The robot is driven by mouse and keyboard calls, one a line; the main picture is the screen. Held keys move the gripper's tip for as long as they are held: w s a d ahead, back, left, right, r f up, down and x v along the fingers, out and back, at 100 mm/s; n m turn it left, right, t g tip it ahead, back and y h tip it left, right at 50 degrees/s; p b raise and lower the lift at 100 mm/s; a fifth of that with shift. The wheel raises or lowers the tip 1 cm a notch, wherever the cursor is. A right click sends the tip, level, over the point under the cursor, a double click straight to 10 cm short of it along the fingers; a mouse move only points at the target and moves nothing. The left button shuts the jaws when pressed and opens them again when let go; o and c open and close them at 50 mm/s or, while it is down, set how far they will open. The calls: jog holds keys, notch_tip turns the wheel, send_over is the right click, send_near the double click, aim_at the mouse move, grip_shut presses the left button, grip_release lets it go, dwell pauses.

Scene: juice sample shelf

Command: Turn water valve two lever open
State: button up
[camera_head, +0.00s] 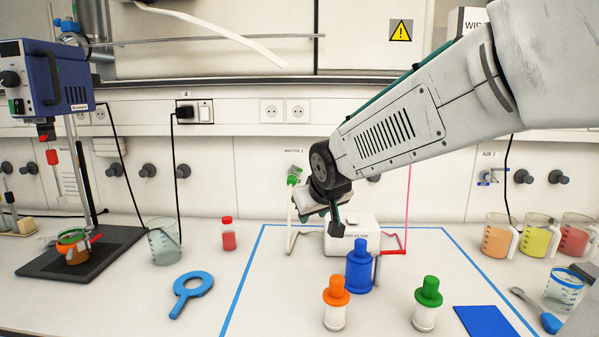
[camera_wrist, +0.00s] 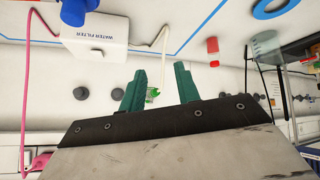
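The water valve two (camera_head: 292,180), with a green part, sits on the back wall under a label that appears to read WATER 2. In the wrist view, which is upside down, the green valve (camera_wrist: 152,93) shows between my fingers, partly hidden. A white tube hangs below it. My gripper (camera_head: 326,210) is in front of the wall, to the right of the valve in the head view. In the wrist view my gripper (camera_wrist: 160,80) has its two green fingers apart with nothing held. The lever's exact angle is too small to tell. Contact with the valve cannot be told.
A white water filter box (camera_head: 352,236) stands below my gripper, with a blue bottle (camera_head: 360,268) before it. An orange-capped bottle (camera_head: 336,302) and a green-capped bottle (camera_head: 427,302) stand in front. A red-capped bottle (camera_head: 228,234) and a blue ring tool (camera_head: 191,292) are left.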

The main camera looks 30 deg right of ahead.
jog(key=w+d+t, duration=0.3)
jog(key=w+d, duration=0.1)
jog(key=w, duration=0.4)
jog(key=w+d+t, duration=0.2)
jog(key=w+d, duration=0.3)
jog(key=w, duration=0.3)
jog(key=n+t, duration=0.2)
jog(key=t, duration=0.3)
send_near(301, 171)
jog(key=w+d, duration=0.1)
jog(key=w, duration=0.2)
jog(key=shift+y, duration=0.4)
jog(key=w, duration=0.7)
jog(key=shift+w+d, duration=0.2)
jog(key=shift+d, duration=0.15)
grip_shut()
